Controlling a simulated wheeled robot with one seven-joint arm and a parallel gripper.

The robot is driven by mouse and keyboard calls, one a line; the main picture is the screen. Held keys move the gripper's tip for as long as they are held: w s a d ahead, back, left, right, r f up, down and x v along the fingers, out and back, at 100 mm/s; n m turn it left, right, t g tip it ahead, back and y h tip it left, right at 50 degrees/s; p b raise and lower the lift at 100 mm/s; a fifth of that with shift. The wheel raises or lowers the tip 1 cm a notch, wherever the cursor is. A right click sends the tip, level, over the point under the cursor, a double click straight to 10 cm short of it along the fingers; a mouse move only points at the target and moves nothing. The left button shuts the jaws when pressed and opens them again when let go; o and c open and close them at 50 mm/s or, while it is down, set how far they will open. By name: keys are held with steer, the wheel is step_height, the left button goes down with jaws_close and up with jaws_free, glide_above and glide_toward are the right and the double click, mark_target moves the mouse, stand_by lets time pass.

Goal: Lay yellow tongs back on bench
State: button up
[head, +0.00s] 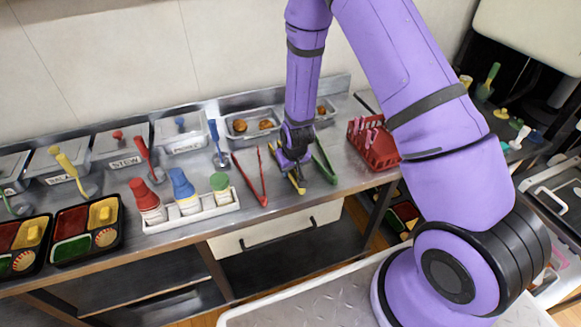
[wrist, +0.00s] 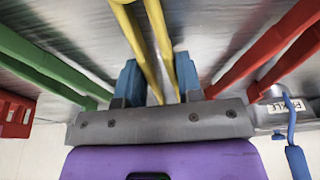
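The yellow tongs (head: 297,185) are at the front of the metal bench (head: 205,247), between the red tongs (head: 249,178) and the green tongs (head: 325,165). My gripper (head: 291,168) is down over them, pointing at the bench. In the wrist view the yellow tongs (wrist: 140,38) run between the two blue fingers of my gripper (wrist: 160,82), with a finger close against each side. The fingers look shut on them. The tongs are at or just above the bench top; any small gap is hidden. The red tongs (wrist: 265,55) and green tongs (wrist: 45,68) lie apart on either side.
A red basket (head: 374,146) stands right of the green tongs. A white rack of bottles (head: 190,217) stands left of the red tongs. Lidded food pans (head: 122,148) with ladles line the back. Bento trays (head: 86,231) sit at the far left.

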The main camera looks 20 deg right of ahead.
steer(key=o, duration=1.1)
steer(key=s+d+r, duration=0.1)
steer(key=s+r, duration=0.3)
steer(key=r, duration=0.7)
steer(key=s+d+r+t, duration=0.1)
steer(key=s+r, duration=0.2)
steer(key=r, duration=0.9)
steer(key=s+d+r, duration=0.2)
steer(key=s+r, duration=0.2)
steer(key=r, duration=0.7)
steer(key=s+d+r, duration=0.1)
steer(key=s+r, duration=0.5)
steer(key=s, duration=0.3)
steer(key=s+d+r+t, duration=0.1)
steer(key=s+d+r, duration=0.1)
steer(key=s+r, duration=0.4)
steer(key=s, duration=0.3)
steer(key=shift+s+m, duration=0.15)
steer(key=shift+m, duration=0.25)
